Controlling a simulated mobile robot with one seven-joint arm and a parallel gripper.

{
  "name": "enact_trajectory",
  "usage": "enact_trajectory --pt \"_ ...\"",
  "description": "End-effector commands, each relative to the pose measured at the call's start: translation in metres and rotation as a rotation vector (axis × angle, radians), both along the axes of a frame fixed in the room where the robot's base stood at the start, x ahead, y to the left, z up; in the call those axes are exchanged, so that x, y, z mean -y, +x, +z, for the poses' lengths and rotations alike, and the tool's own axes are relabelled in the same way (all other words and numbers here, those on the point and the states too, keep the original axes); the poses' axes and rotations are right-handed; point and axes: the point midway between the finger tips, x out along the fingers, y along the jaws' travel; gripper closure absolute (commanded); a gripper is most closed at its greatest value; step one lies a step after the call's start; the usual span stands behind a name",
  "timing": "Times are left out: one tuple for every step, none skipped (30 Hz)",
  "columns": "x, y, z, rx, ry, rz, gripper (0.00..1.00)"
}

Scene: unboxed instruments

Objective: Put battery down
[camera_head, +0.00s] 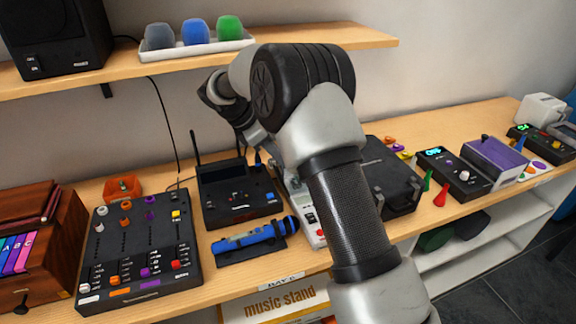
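My arm reaches up from the lower right and bends over the table. The dark end of my arm near my gripper (228,108) shows left of the big black joint, above the black receiver box. Its fingers cannot be made out, so I cannot see whether it is open or shut. I cannot pick out a battery in this view; it may be hidden behind my arm. The wooden table (463,216) below holds many instruments.
A black receiver (238,193) with an antenna, a blue microphone (250,238) and a mixer (139,250) crowd the left. A black case (385,176) and pedals (452,172) stand right. A shelf (320,38) overhangs the back. Bare wood shows along the front right.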

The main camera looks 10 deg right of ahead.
Motion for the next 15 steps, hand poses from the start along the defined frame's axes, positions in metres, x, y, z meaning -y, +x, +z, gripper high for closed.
enact_trajectory --pt "-0.005 -0.001 0.008 0.002 0.001 0.002 0.82" --pt "-0.008 -0.001 0.012 0.001 0.0 0.002 0.82" --pt "-0.011 -0.002 0.016 0.001 0.0 0.002 0.82" --pt "-0.013 -0.002 0.019 0.001 0.001 0.002 0.82" --pt "-0.014 -0.003 0.022 0.001 0.001 0.002 0.82" --pt "-0.016 -0.003 0.024 -0.001 0.001 0.001 0.82" --pt "-0.016 -0.004 0.026 0.0 0.001 -0.001 0.82" --pt "-0.017 -0.005 0.029 0.003 0.003 -0.004 0.82" --pt "-0.016 -0.006 0.034 0.01 0.008 -0.013 0.82" --pt "-0.015 -0.009 0.039 0.02 0.015 -0.024 0.82" --pt "-0.013 -0.012 0.045 0.032 0.022 -0.04 0.82" --pt "-0.01 -0.018 0.055 0.054 0.041 -0.068 0.82" --pt "-0.007 -0.023 0.064 0.075 0.055 -0.094 0.82" --pt "-0.004 -0.03 0.074 0.099 0.074 -0.126 0.82" --pt "0.002 -0.041 0.087 0.133 0.102 -0.176 0.82"
